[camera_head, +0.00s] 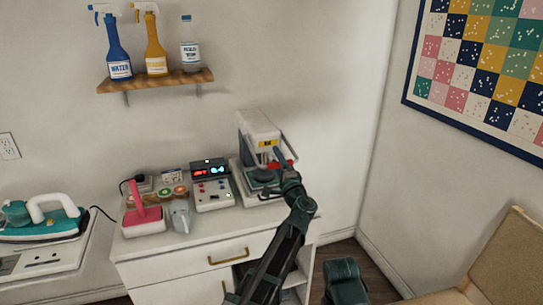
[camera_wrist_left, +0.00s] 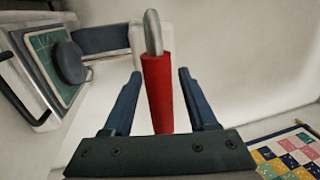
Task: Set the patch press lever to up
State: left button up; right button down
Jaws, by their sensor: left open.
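The patch press (camera_head: 258,135), a pale machine with a yellow label, stands at the right end of the white cabinet top. Its metal side lever slopes forward and down to a red grip (camera_head: 277,165). My left gripper (camera_head: 286,172) is at this grip, partly covering it. In the left wrist view the red grip (camera_wrist_left: 158,95) on its metal rod lies between the two open fingers (camera_wrist_left: 156,100), with gaps visible on both sides. The press's green pad (camera_wrist_left: 45,55) shows at the left there. My right gripper cannot be made out.
Left of the press on the cabinet (camera_head: 180,246) are a control box (camera_head: 212,195), a pink-handled tool (camera_head: 145,215) and a grey item (camera_head: 181,217). A teal iron (camera_head: 40,225) sits farther left. A shelf (camera_head: 155,80) with bottles hangs above. A tan chair (camera_head: 505,255) stands right.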

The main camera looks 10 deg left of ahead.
pick_arm(q)
jog(key=shift+w+a, duration=0.1)
grip_shut()
dwell(1.4)
